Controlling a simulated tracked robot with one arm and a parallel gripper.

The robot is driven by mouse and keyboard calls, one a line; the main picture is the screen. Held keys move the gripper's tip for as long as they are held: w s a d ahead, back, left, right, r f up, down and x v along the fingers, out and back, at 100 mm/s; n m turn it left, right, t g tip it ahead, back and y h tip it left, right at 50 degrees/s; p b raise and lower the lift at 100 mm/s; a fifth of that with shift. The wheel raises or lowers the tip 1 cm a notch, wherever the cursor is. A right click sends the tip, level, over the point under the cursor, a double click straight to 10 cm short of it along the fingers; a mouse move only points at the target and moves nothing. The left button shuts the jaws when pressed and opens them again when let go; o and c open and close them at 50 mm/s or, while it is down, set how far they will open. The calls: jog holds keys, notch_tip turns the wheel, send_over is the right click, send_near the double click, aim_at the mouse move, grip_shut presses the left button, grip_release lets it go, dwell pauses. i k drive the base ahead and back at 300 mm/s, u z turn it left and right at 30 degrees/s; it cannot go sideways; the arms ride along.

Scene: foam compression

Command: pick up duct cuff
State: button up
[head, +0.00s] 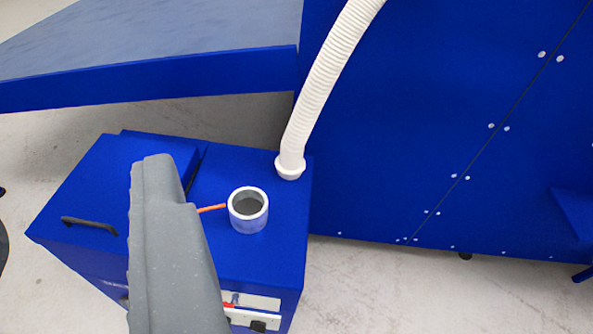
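A white ribbed hose (325,85) hangs down from the top and ends in a flared white cuff (290,169), which looks like the duct cuff. The cuff is at the far right corner of the blue box's top; I cannot tell if it touches the box or hangs just above it. A short, open white pipe (248,223) stands upright on the box, nearer and to the left of the cuff. My gripper (160,185) shows as one grey finger at lower left, apart from both cuff and pipe. A second finger is not visible, so its opening is unclear.
The blue box (265,268) has a black handle (90,225) on its left lid and an orange strip (212,208) beside the pipe. A large blue panel (420,130) rises behind the cuff on the right. A blue table-like slab (150,75) is at upper left. Pale floor (400,295) lies clear at lower right.

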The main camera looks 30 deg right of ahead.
aim_at(290, 165)
jog(key=k, duration=1.1)
jog(key=z, duration=0.6)
jog(key=i, duration=2.05)
jog(key=u, duration=0.75)
